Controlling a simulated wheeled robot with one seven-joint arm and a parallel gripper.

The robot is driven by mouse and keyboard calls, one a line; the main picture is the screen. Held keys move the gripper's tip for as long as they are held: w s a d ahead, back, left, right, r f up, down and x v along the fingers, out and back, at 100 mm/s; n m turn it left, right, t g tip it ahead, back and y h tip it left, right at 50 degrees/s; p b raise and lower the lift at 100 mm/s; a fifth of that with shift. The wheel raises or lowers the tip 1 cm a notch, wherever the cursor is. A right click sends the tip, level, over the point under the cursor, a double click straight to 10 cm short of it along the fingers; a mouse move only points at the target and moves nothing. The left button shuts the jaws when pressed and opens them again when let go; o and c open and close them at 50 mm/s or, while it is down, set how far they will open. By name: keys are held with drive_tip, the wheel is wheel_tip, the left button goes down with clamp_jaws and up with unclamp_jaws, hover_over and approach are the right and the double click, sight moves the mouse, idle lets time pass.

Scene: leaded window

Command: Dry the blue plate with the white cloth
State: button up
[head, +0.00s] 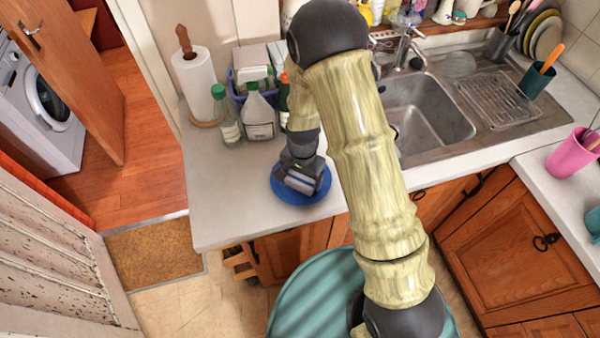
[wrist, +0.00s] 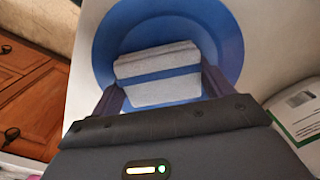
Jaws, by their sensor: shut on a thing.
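The blue plate (head: 284,195) lies on the counter near its front edge, to the left of the sink. It fills the upper middle of the wrist view (wrist: 215,28). The white cloth (wrist: 158,62) is a folded pad with a blue band across it, over the plate's middle. My gripper (wrist: 162,82) is shut on the cloth, one finger at each side. In the head view my gripper (head: 303,178) points down over the plate and covers much of it. I cannot tell whether the cloth presses on the plate.
Bottles (head: 260,115), a blue basket (head: 238,92) and a paper towel roll (head: 196,85) stand behind the plate. The sink (head: 425,115) and a wire dish rack (head: 497,98) are to the right. The counter left of the plate is clear.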

drive_tip(key=shift+s, duration=0.1)
idle(0.3)
drive_tip(key=shift+w+a+f, duration=0.1)
drive_tip(key=shift+w+a, duration=0.15)
drive_tip(key=shift+w, duration=0.15)
drive_tip(key=shift+s+a, duration=0.4)
drive_tip(key=shift+a, duration=0.1)
drive_tip(key=shift+w+d, duration=0.1)
drive_tip(key=shift+w+d, duration=0.65)
drive_tip(key=shift+d, duration=0.2)
drive_tip(key=shift+s+a, duration=0.1)
